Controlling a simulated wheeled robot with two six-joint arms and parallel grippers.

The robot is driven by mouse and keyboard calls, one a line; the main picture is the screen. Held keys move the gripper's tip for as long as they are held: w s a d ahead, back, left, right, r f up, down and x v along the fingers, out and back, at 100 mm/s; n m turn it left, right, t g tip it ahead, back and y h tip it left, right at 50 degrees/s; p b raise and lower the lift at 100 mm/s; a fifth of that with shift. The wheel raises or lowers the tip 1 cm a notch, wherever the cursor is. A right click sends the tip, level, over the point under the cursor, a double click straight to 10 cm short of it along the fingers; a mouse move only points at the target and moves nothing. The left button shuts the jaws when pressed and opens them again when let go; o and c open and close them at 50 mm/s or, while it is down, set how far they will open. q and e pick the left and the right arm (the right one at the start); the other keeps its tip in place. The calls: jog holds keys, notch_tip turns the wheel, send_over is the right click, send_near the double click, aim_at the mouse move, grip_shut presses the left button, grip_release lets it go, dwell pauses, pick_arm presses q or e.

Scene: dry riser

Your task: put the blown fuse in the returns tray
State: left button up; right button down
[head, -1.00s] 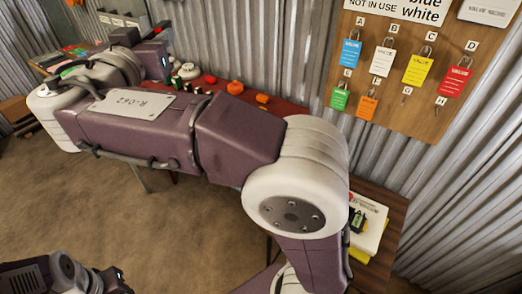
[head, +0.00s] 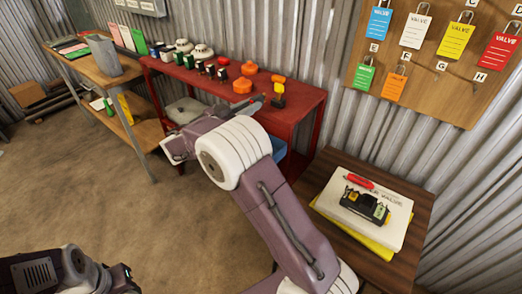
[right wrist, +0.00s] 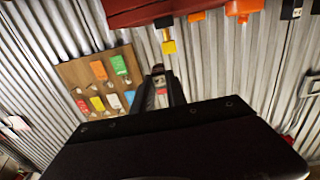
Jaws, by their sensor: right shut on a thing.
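My right gripper (head: 258,101) is in front of the red bench, its fingers small and partly hidden by my arm. In the right wrist view its fingers (right wrist: 161,88) are shut on a small pale thing (right wrist: 160,82) with a red mark. It may be the blown fuse, but it is too small to be sure. No tray is clearly marked as the returns tray. A grey open container (head: 103,55) stands on the wooden bench at the left, and a blue bin (head: 276,149) shows partly under the red bench.
The red bench (head: 310,98) holds orange knobs (head: 242,86), a yellow and black piece (head: 278,97) and several small dark devices. A side table (head: 415,215) at the right holds a manual and a device (head: 365,205). A tag board (head: 440,60) hangs behind.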

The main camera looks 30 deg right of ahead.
notch_tip(320, 180, down, 5)
jog(key=shift+f+b, duration=0.1)
jog(key=shift+b, duration=0.45)
jog(key=c, duration=1.3)
grip_release()
jog(key=shift+o, duration=0.2)
jog(key=v, duration=0.9)
jog(key=shift+b, duration=0.35)
